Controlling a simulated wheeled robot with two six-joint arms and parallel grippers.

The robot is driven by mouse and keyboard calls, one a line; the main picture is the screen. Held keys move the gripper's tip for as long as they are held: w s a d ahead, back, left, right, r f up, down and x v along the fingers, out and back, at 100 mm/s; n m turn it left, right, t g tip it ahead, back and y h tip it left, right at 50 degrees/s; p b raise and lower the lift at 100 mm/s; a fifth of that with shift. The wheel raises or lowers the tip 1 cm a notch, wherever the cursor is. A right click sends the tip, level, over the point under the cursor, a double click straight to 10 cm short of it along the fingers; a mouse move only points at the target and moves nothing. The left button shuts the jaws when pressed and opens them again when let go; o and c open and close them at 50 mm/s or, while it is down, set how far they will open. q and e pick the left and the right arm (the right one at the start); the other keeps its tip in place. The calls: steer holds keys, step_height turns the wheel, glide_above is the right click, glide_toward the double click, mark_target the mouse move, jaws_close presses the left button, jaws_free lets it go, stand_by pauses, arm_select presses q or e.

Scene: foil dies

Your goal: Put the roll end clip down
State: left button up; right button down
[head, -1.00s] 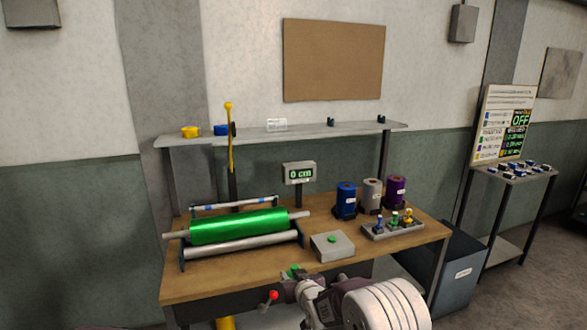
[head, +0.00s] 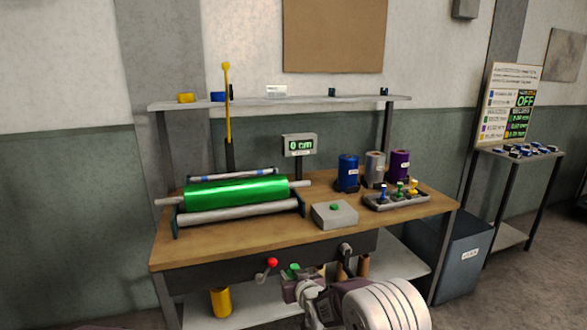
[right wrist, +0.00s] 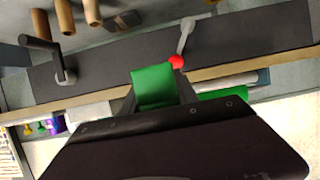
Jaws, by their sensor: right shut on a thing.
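My right gripper (head: 291,276) is shut on a small green clip, which I take as the roll end clip (head: 293,269). In the head view it is in front of the workbench's dark front panel, below the top's front edge. The right wrist view shows the green clip (right wrist: 152,86) between the two fingers (right wrist: 158,98). It appears clear of other things, though its gap to the panel is hard to judge. My left gripper is not in view.
The workbench (head: 260,244) carries a green roll (head: 237,191) on rollers, a grey box with a green button (head: 334,214), and a tray of small coloured pieces (head: 398,201). A red-knobbed lever (head: 272,262) juts from the front panel beside the gripper. The top's front strip is clear.

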step_height(320, 180, down, 23)
steer(key=b, duration=2.1)
step_height(320, 180, up, 38)
steer(key=p, duration=3.8)
steer(key=shift+r, duration=0.15)
